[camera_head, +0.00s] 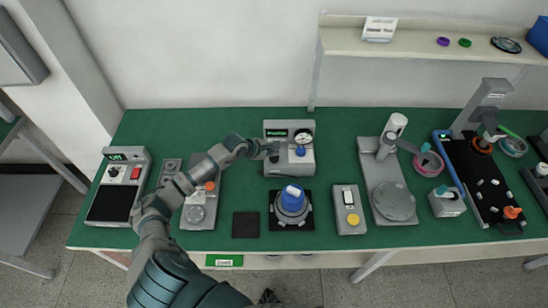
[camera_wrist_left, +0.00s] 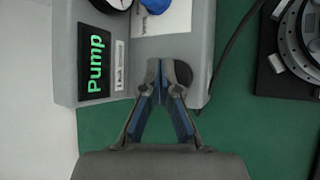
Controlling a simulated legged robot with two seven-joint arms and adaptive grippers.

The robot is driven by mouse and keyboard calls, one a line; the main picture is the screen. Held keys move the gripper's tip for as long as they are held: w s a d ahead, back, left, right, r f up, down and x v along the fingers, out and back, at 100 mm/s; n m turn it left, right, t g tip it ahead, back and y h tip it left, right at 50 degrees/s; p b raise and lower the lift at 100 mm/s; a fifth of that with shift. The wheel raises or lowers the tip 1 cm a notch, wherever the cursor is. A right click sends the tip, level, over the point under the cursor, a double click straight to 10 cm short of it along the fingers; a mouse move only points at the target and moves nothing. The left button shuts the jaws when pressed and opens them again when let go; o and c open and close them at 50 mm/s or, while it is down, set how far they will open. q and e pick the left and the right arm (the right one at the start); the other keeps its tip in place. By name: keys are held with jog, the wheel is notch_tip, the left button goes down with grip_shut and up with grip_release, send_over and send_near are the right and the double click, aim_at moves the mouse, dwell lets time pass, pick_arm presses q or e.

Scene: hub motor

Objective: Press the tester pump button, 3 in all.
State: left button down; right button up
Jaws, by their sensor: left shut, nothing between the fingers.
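The pump tester (camera_head: 276,167) is a grey box at the back of the green bench, with a lit green display, a round gauge and a blue knob. In the left wrist view its display (camera_wrist_left: 95,60) reads "Pump". A dark round button (camera_wrist_left: 186,74) lies on the tester's near face, partly hidden by my fingers. My left gripper (camera_head: 271,151) is shut and empty, at the tester's left front. Its tips (camera_wrist_left: 161,66) overlap the button in the left wrist view; I cannot tell whether they touch or press it.
A hub motor with a blue top (camera_head: 292,198) sits on a black base in front of the tester. A dark pad (camera_head: 246,225) and a grey box with a yellow button (camera_head: 350,221) flank it. A dark cable (camera_wrist_left: 240,45) runs right of the tester. A shelf (camera_head: 400,44) hangs behind.

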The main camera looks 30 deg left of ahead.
dwell(0.6)
pick_arm(q)
jog(key=shift+d+f+b, duration=0.1)
jog(key=shift+f+b, duration=0.25)
jog(key=shift+b, duration=0.05)
